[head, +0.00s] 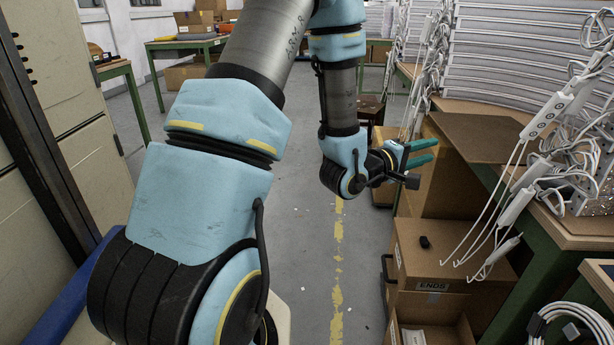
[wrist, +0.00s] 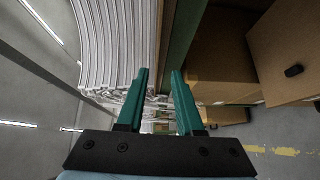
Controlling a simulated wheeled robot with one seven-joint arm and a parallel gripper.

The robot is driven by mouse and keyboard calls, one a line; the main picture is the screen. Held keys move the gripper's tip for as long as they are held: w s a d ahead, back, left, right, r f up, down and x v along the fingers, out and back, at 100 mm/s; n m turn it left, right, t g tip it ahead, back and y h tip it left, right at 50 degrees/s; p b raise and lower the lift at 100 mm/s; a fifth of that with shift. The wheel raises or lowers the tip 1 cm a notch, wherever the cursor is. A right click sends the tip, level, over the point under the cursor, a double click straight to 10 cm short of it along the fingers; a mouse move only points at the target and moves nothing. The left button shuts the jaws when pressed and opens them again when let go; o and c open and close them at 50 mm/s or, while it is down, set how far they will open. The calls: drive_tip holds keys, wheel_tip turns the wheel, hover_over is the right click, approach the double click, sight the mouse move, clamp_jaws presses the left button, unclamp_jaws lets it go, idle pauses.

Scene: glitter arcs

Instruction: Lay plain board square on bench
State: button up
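A flat brown panel, which looks like the plain board (head: 488,136), lies on the bench (head: 568,232) at the right in the head view. The bench has a wooden top and a green frame. I cannot tell whether the panel lies square to the bench edge. My gripper (head: 436,152) is left of the panel, over the aisle side, pointing right. Its two teal fingers are apart and empty. They also show open in the wrist view (wrist: 160,85), with nothing held between them. I cannot make out the panel in the wrist view.
Cardboard boxes (head: 432,262) stand below the bench front, with a small black object (head: 425,242) on one. White power strips and cables (head: 545,120) hang over the bench. Curved white slats (head: 520,50) stack behind; they also fill the wrist view's upper left (wrist: 118,40).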

drive_tip(key=w+a+f+m+y, duration=0.2)
drive_tip(key=a+y, duration=0.3)
drive_tip(key=a, duration=0.4)
drive_tip(key=w+a+f+m+y, duration=0.25)
drive_tip(key=a+y, duration=0.25)
drive_tip(key=a, duration=0.5)
drive_tip(key=s+a+m+g+y, duration=0.2)
drive_tip(key=s+a+g+y, duration=0.3)
drive_tip(key=s+a, duration=0.8)
drive_tip(key=shift+s+a+r+g, duration=0.4)
drive_tip(key=shift+a+g, duration=0.4)
drive_tip(key=shift+g, duration=0.3)
wheel_tip(320, 180, up, 19)
drive_tip(key=p, duration=1.9)
drive_tip(key=shift+r, duration=0.15)
